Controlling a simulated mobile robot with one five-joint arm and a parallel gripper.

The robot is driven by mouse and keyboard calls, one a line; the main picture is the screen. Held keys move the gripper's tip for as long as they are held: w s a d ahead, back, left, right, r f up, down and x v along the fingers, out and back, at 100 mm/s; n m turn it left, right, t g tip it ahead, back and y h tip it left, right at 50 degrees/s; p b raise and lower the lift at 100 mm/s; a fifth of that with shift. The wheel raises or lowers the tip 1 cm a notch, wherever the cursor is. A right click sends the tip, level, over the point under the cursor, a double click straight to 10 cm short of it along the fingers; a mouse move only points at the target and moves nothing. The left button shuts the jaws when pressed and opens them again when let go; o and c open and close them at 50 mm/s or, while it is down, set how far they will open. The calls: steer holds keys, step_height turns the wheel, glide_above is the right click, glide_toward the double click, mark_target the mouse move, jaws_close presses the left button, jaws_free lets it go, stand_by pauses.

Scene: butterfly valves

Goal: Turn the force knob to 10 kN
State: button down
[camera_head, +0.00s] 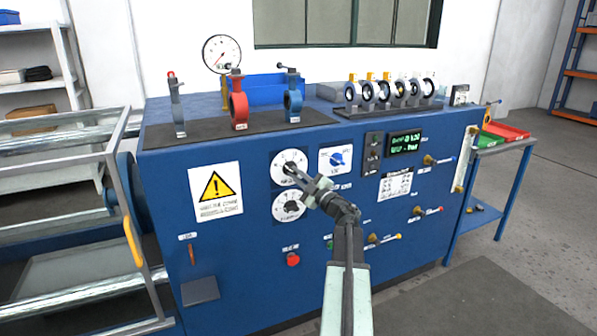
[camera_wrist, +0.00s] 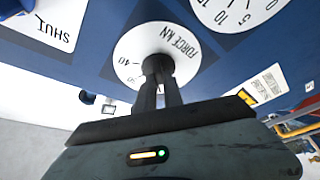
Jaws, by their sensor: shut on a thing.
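The force knob (camera_wrist: 157,65) is a dark knob at the middle of a round white dial (camera_wrist: 185,62) marked "FORCE KN". In the wrist view the picture is turned over, and a few scale numbers, such as 40, show at the dial's left. My gripper (camera_wrist: 160,80) is shut on the knob, with its two dark fingers on either side. The knob's pointer and part of the scale are hidden by the fingers. In the head view the dial is the upper white one (camera_head: 289,157) on the blue panel, and my gripper (camera_head: 292,172) reaches it from the lower right.
A second dial (camera_head: 288,206) sits just below. A blue selector switch (camera_head: 337,158) is close at the right. A lit green display (camera_head: 405,143) is further right, its text too small to read surely. A red button (camera_head: 293,259) is below. Valves stand on the bench top.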

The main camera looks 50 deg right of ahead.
steer(key=shift+d+r+n+g+y+p, duration=0.1)
steer(key=shift+n+g+y+p, duration=0.15)
steer(key=shift+n+p, duration=0.45)
steer(key=shift+d+r+n+g+y+p, duration=0.15)
steer(key=shift+n+g+p, duration=0.15)
steer(key=shift+n, duration=0.8)
steer(key=shift+f, duration=0.15)
steer(key=c, duration=1.5)
jaws_free()
steer(key=shift+n, duration=0.3)
steer(key=shift+o, duration=0.2)
steer(key=shift+s+a, duration=0.1)
steer(key=s+f+b, duration=0.1)
steer(key=s, duration=0.6)
steer(key=shift+s, duration=0.3)
